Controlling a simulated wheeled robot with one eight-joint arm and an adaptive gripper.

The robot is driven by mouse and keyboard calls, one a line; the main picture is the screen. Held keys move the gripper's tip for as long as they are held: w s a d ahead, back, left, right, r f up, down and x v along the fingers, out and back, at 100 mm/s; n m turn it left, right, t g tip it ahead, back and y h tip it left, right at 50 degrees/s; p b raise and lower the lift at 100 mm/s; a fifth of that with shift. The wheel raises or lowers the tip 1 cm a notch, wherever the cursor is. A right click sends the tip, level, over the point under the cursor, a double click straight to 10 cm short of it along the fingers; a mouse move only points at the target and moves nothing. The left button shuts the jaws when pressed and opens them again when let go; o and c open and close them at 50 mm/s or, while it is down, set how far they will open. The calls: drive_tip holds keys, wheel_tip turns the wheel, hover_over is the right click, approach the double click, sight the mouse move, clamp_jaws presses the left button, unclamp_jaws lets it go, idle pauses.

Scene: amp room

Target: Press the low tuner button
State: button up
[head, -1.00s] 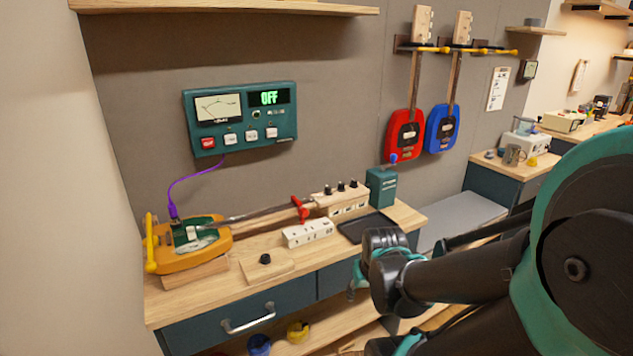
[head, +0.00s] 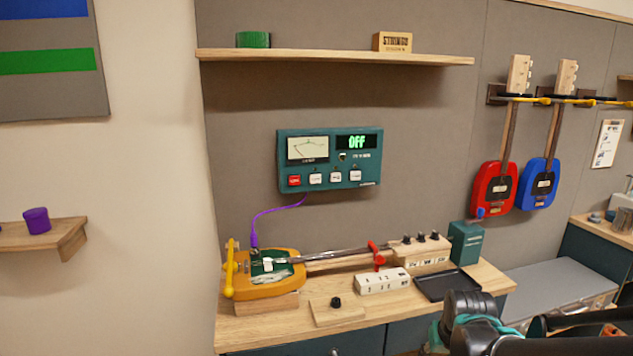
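The tuner (head: 330,159) is a teal box on the grey wall above the workbench. My gripper (head: 462,303) is at the lower right, in front of the bench edge and well away from the tuner. Its fingers do not show clearly.
A yellow-bodied guitar (head: 265,287) lies on the bench, joined to the tuner by a purple cable (head: 276,210). A white block (head: 382,281), dark tray (head: 446,284) and teal box (head: 465,242) stand beside it. A wooden shelf (head: 340,57) is above the tuner.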

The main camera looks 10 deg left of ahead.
clamp_jaws()
idle(1.3)
